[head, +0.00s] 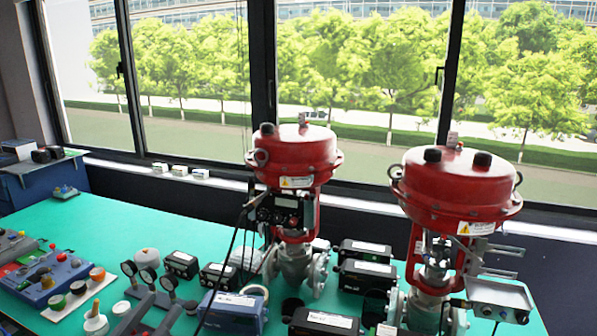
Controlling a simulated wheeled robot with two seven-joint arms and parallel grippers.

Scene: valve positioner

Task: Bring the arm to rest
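My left gripper (160,308) is low in the head view, left of the middle, just in front of the small round gauges (148,275). Its two grey fingers look apart, with nothing clear between them, so it seems open and empty. The rest of its arm is cut off by the bottom edge. My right gripper is not in view. Two valves with red domed actuators stand upright on the green table (90,225): the left valve (297,157) carries a black positioner (280,210), and the right valve (457,185) has a grey metal bracket (500,292) at its side.
A blue control box (50,283) and a plate of coloured buttons (78,288) lie at left. A blue case (232,312) and several black boxes (367,250) crowd the space around the valves. The table's back left is mostly clear. Windows stand behind.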

